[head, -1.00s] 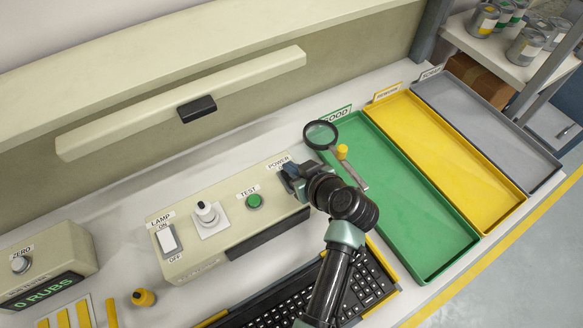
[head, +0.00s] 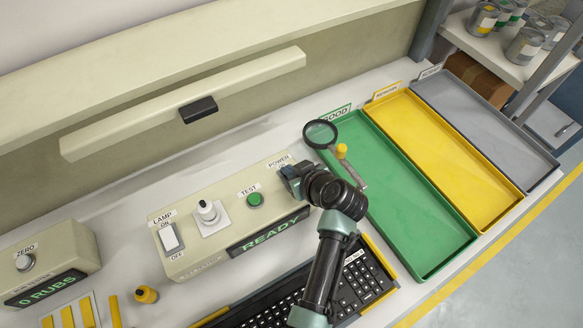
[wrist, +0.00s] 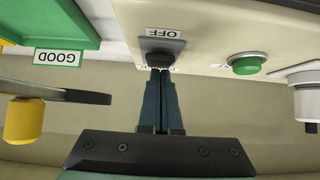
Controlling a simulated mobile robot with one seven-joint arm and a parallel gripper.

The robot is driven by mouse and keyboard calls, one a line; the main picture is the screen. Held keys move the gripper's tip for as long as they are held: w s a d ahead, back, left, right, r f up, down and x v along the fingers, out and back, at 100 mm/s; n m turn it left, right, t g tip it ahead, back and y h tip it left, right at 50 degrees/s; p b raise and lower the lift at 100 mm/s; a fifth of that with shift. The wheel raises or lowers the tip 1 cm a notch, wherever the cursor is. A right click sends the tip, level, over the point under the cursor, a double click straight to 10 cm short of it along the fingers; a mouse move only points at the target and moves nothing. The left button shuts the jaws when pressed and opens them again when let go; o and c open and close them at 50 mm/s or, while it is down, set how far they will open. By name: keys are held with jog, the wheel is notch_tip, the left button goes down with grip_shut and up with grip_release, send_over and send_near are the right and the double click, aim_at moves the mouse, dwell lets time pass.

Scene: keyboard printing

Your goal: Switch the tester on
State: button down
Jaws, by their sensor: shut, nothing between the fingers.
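The tester (head: 215,232) is a cream box on the bench, with a LAMP rocker switch, a white knob, a green TEST button (head: 254,200) and a POWER switch at its right end. Its front display (head: 268,233) reads READY in green. My gripper (wrist: 158,78) is shut and empty, with its fingertips at the dark POWER switch (wrist: 160,58), beside the OFF label. They look to be touching it or very close. In the head view my gripper (head: 287,172) and wrist hide most of that switch.
A magnifier (head: 321,134) stands close to the right of my gripper, over the green GOOD tray (head: 435,262). A keyboard (head: 345,290) lies in front of the tester. A counter box (head: 45,265) reading 0 RUBS is at the left.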

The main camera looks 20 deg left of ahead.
jog(key=shift+w+a+r+b, duration=0.15)
jog(key=shift+w+a+b, duration=0.2)
jog(key=shift+w+a, duration=0.2)
jog(key=shift+a+r, duration=0.1)
jog(key=shift+r+p, duration=0.3)
jog(key=shift+r, duration=0.05)
jog(key=r+p, duration=0.2)
jog(key=r, duration=0.1)
jog(key=shift+w+a+r, duration=0.1)
jog(key=shift+w+a, duration=0.1)
jog(key=shift+a, duration=0.15)
jog(key=w+a+r+b+v, duration=0.1)
jog(key=v, duration=0.8)
jog(key=shift+s+d+r+b, duration=0.15)
jog(key=shift+r+b, duration=0.2)
jog(key=shift+r, duration=0.3)
jog(key=shift+r, duration=0.1)
